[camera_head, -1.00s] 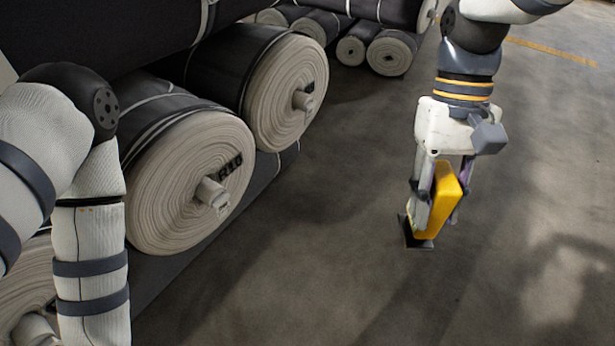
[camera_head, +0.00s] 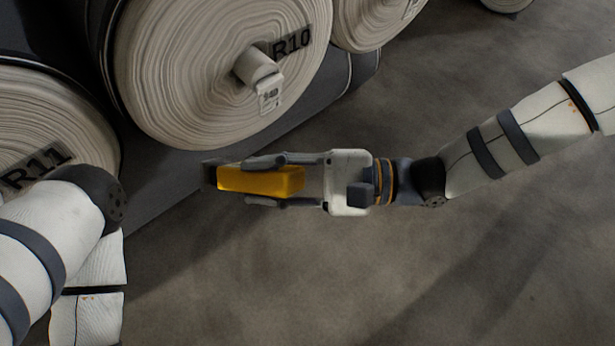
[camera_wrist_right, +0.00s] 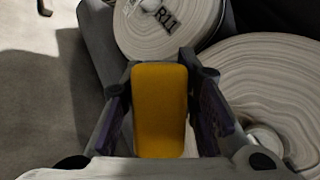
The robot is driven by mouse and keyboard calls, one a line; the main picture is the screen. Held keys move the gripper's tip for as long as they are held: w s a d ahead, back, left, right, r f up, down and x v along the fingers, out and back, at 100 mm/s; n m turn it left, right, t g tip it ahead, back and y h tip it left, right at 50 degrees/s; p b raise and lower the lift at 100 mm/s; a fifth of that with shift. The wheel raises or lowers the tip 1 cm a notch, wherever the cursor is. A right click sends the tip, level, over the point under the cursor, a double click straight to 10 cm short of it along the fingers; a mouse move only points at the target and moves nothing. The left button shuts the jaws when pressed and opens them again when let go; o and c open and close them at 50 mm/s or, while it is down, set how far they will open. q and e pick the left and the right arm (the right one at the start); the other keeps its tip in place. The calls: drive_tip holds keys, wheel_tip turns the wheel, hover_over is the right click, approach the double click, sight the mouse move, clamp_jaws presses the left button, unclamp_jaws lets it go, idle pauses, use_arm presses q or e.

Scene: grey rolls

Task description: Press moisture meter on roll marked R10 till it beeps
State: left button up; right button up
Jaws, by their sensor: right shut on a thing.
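The roll marked R10 (camera_head: 190,75) shows its pale layered end at the upper left of the head view, with a core tube and a small tag in its middle. My right gripper (camera_head: 263,180) is shut on the yellow moisture meter (camera_head: 262,181), in front of and below the R10 end in the picture. The meter's dark flat head (camera_head: 209,175) points left. The meter also shows between the fingers in the right wrist view (camera_wrist_right: 160,110). Whether the head touches anything is not clear; it looks apart from R10. My left gripper is out of view; only its arm shows.
The roll marked R11 (camera_head: 45,125) lies left of R10, partly behind my left arm; it also shows in the right wrist view (camera_wrist_right: 150,35). Another roll end (camera_head: 370,20) is right of R10. The concrete floor (camera_head: 400,280) is clear at the lower right.

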use_arm(q)
drive_tip(key=shift+g, duration=0.4)
drive_tip(key=f+b, duration=0.1)
drive_tip(key=f, duration=0.1)
drive_tip(key=s+f+b, duration=0.1)
drive_tip(key=b, duration=0.1)
drive_tip(key=f+b, duration=0.2)
drive_tip(key=shift+s+f, duration=0.3)
drive_tip(key=shift+s, duration=0.1)
use_arm(e)
drive_tip(key=w+d+f+m+t+h, duration=0.1)
drive_tip(key=w+d+f+m+t, duration=0.4)
drive_tip(key=w+f+t, duration=0.4)
wheel_tip(320, 180, down, 3)
drive_tip(key=shift+d+r+t, duration=0.1)
drive_tip(key=shift+d+t, duration=0.55)
drive_tip(key=shift+t, duration=0.55)
use_arm(q)
drive_tip(key=shift+s+f+b, duration=0.15)
drive_tip(key=shift+f+b, duration=0.35)
drive_tip(key=shift+b, duration=0.15)
use_arm(e)
drive_tip(key=shift+w+a, duration=0.55)
drive_tip(key=shift+w, duration=0.25)
drive_tip(key=shift+w+a, duration=0.55)
drive_tip(key=shift+w, duration=0.2)
drive_tip(key=shift+w+a, duration=0.55)
drive_tip(key=shift+w, duration=0.25)
